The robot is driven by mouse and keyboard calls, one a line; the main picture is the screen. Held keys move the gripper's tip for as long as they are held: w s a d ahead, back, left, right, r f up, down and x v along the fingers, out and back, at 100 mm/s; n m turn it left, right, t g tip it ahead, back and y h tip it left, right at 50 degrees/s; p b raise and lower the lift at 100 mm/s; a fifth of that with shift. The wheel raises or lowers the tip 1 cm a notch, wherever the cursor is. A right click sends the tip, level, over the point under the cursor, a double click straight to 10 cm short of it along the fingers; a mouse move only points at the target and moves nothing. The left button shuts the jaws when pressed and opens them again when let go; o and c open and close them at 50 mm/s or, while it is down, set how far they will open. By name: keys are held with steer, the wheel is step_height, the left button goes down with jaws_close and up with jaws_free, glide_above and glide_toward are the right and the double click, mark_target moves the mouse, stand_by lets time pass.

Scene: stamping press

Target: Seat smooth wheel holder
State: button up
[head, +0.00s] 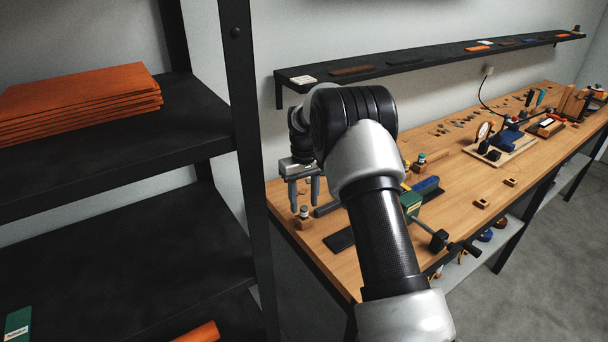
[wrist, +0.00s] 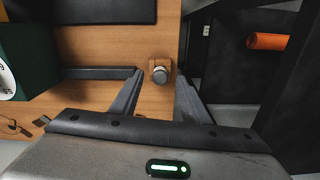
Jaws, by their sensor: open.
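A small wooden block carrying an upright grey-topped piece (head: 304,212) stands at the near left end of the bench; I take it for the smooth wheel holder but cannot be sure. In the wrist view its round grey top (wrist: 160,75) shows between the fingertips. My gripper (head: 304,204) is open and points down over this piece, one finger on each side. In the wrist view my gripper (wrist: 157,85) shows a gap around the piece, and no grip on it is visible. I cannot tell which place is its seat.
A dark flat pad (head: 340,241) and a green device (head: 411,203) with a black lever lie right of my gripper on the wooden bench (head: 455,190). A black shelf rack (head: 247,150) stands close on the left. A wall shelf (head: 380,70) runs above the bench.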

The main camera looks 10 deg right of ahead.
step_height(320, 180, up, 16)
steer(key=shift+f, duration=0.25)
steer(key=shift+r, duration=0.1)
steer(key=s+r+m+t, duration=0.1)
steer(key=s+r+t, duration=0.2)
steer(key=s+r, duration=1.35)
steer(key=s+f+m+t, duration=0.1)
steer(key=s+f, duration=0.2)
steer(key=s, duration=0.7)
steer(key=s+f+m+t+p, duration=0.1)
steer(key=s+f, duration=0.2)
steer(key=s, duration=0.8)
steer(key=shift+s+f+t, duration=0.25)
steer(key=shift+f+t, duration=0.05)
steer(key=shift+f, duration=0.05)
